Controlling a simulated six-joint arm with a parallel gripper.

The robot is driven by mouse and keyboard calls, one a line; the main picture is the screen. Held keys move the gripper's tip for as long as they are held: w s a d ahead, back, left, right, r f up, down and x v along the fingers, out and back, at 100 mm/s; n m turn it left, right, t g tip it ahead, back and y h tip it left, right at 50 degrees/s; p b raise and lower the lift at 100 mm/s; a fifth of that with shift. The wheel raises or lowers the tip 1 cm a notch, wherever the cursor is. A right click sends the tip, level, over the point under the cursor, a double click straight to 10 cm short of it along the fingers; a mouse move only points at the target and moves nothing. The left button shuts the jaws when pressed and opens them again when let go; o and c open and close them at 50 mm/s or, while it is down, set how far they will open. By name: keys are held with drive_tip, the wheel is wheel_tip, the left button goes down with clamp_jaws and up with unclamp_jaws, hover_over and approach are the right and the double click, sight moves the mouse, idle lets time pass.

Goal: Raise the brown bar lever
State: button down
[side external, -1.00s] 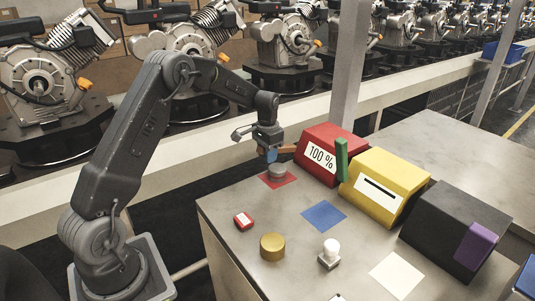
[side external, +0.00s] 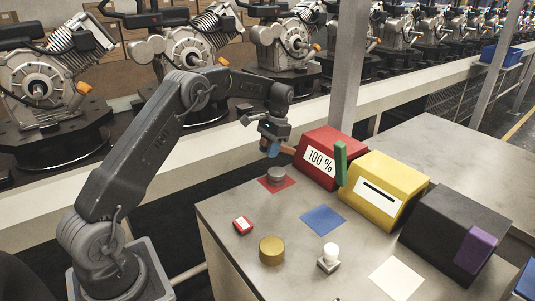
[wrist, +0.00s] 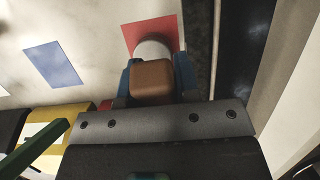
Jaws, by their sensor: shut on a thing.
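The brown bar lever (side external: 287,150) sticks out from the left side of the red box (side external: 333,143), which carries a "100 %" label. My gripper (side external: 272,148) is at the lever's outer end, above the table. In the wrist view, the lever's brown end (wrist: 152,82) sits between the two blue fingers of my gripper (wrist: 157,78), which are shut on it. The lever's joint with the red box is not clearly visible.
A grey round piece (side external: 276,175) stands on the red square (side external: 268,185) just below my gripper. A blue square (side external: 323,218) and a gold cylinder (side external: 271,250) are nearer the front.

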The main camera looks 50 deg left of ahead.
drive_tip(key=shift+w+r+g, duration=0.35)
drive_tip(key=shift+r+g, duration=0.15)
drive_tip(key=shift+g, duration=0.1)
drive_tip(key=shift+w+r+g, duration=0.3)
drive_tip(key=shift+r+g, duration=0.2)
drive_tip(key=shift+g, duration=0.1)
drive_tip(key=shift+w+r, duration=0.1)
drive_tip(key=shift+r, duration=0.05)
drive_tip(key=c, duration=0.8)
unclamp_jaws()
drive_tip(key=shift+c, duration=0.2)
